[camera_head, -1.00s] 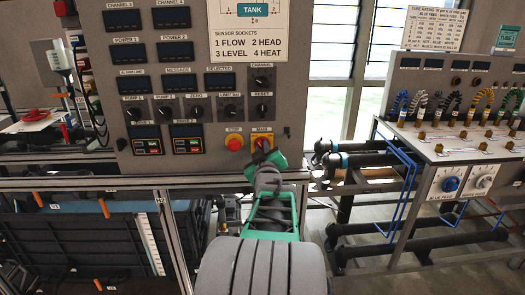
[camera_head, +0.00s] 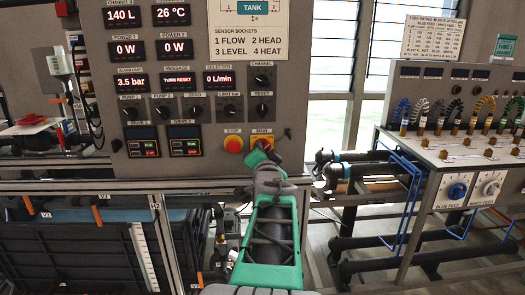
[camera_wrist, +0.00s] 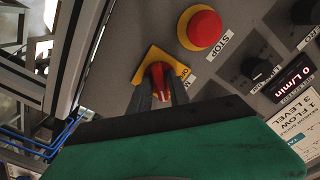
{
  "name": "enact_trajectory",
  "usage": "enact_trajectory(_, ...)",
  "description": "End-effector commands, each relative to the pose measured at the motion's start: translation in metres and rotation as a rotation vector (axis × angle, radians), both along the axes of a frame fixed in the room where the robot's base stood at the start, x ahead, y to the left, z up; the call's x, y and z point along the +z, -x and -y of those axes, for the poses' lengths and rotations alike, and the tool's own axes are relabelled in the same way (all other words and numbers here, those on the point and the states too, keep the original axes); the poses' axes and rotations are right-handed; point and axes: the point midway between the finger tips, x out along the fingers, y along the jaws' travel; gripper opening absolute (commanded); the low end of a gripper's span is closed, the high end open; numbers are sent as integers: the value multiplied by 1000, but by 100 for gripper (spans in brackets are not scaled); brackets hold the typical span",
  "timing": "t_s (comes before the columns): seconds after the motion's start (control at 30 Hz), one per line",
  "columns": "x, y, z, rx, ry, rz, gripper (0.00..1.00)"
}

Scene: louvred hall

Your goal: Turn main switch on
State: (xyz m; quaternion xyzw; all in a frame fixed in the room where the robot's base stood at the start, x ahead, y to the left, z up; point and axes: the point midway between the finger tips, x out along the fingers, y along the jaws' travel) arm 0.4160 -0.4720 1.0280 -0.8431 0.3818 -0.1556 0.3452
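The main switch (camera_head: 264,139) has a yellow plate and a red handle, and sits low on the grey control panel under a MAIN label. In the head view my gripper (camera_head: 260,152) covers the lower part of the switch. The panel displays (camera_head: 179,81) are lit: they read 140 L, 26 °C, 0 W, 3.5 bar, TURN RESET and 0 L/min.
A red round STOP button (camera_head: 233,143) sits just left of the switch; it also shows in the wrist view (camera_wrist: 204,28). Several black knobs (camera_head: 195,111) are above. A second bench (camera_head: 450,150) with hoses and pipes stands at right.

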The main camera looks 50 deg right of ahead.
Motion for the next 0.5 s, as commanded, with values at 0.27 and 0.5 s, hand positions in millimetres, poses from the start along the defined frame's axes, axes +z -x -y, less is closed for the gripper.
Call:
enact_trajectory(0.27,0,0,0,-1,1,0,39)
enact_trajectory(0.5,-1,5,-5,0,3,1,39)
